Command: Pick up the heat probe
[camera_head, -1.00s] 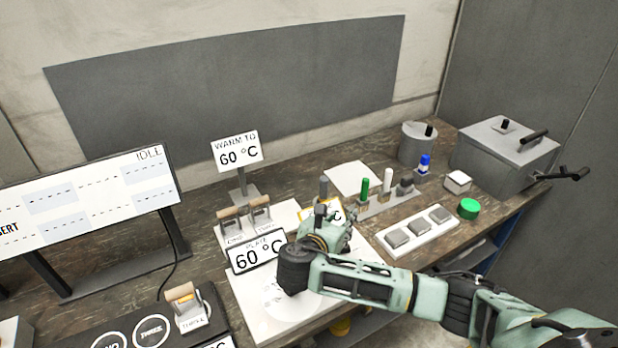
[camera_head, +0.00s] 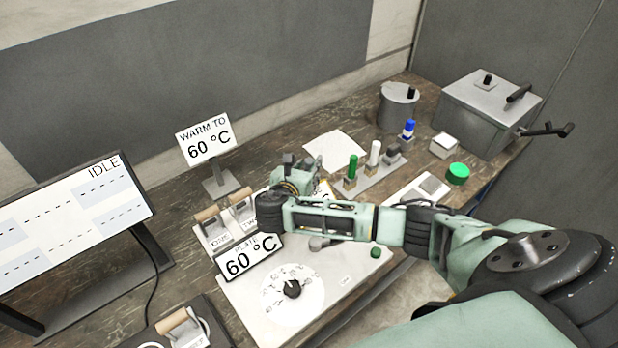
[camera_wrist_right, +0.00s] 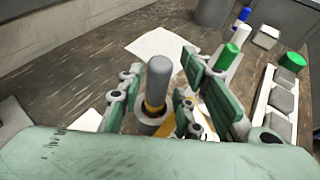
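The heat probe appears to be the grey rounded cylinder with a yellow band (camera_wrist_right: 159,82), standing upright in the right wrist view. My right gripper (camera_wrist_right: 160,74) is open, with its green fingers on either side of the probe and narrow gaps visible. In the head view my right gripper (camera_head: 292,176) is behind the white hot plate (camera_head: 252,298) and largely hides the probe. My left gripper is not in view.
The plate's 60 °C sign (camera_head: 250,257) and two wooden-handled switches (camera_head: 224,217) stand left of my gripper. A rack with green (camera_head: 352,167) and white (camera_head: 374,154) sticks stands to its right. A white sheet (camera_head: 334,150) lies behind. A metal box (camera_head: 487,115) stands at the back right.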

